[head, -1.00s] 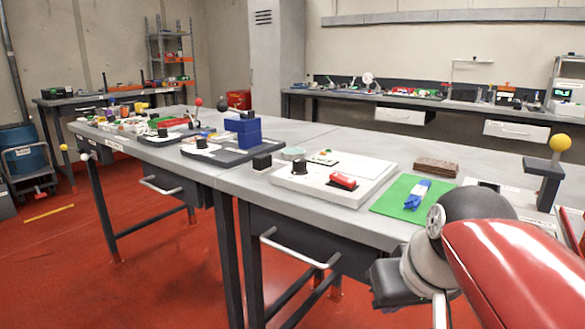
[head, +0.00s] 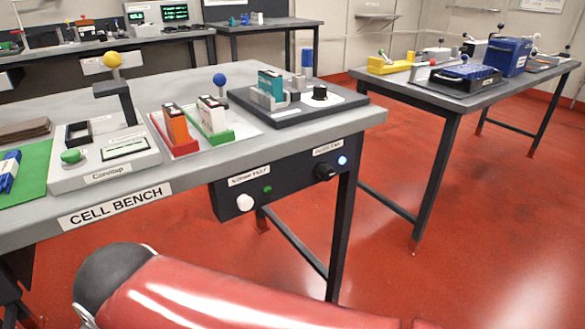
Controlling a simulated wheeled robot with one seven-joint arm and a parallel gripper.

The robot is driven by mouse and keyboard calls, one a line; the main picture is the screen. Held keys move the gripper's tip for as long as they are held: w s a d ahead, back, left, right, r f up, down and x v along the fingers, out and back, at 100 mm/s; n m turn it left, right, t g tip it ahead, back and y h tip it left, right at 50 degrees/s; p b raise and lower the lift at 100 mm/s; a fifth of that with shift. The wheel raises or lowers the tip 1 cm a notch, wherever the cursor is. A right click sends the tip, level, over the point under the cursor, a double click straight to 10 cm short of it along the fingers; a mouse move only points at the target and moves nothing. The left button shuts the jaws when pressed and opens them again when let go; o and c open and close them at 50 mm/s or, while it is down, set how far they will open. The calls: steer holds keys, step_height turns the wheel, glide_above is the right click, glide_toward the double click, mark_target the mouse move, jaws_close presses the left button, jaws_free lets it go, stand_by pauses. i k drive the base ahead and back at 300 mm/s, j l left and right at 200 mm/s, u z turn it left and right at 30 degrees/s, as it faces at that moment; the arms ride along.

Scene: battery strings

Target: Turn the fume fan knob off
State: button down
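A dark panel (head: 290,183) hangs under the right end of the cell bench in the head view. It carries a black knob (head: 325,171) beside a lit blue lamp (head: 343,160), and a white knob (head: 245,202) beside a green lamp (head: 267,189). The small labels above each knob are too blurred to read surely, so I cannot tell for certain which one is the fume fan knob. My gripper is out of view; only my red arm link and dark joint show at the bottom, in front of the bench and apart from the panel.
The cell bench (head: 150,195) holds a Convap box with a green knob (head: 72,156), red and green trays with cells, and a dark plate (head: 300,108) with a black dial. A second table (head: 440,98) stands at the right. The red floor between is clear.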

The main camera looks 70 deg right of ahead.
mark_target(322, 169)
steer(key=z, duration=0.4)
steer(key=l+z, duration=0.1)
steer(key=z, duration=1.15)
steer(key=i+z, duration=0.1)
steer(key=z, duration=0.3)
steer(key=k+j+u, duration=0.15)
steer(key=j, duration=0.2)
steer(key=k+j+u, duration=0.1)
steer(key=k+j, duration=0.15)
steer(key=j, duration=0.1)
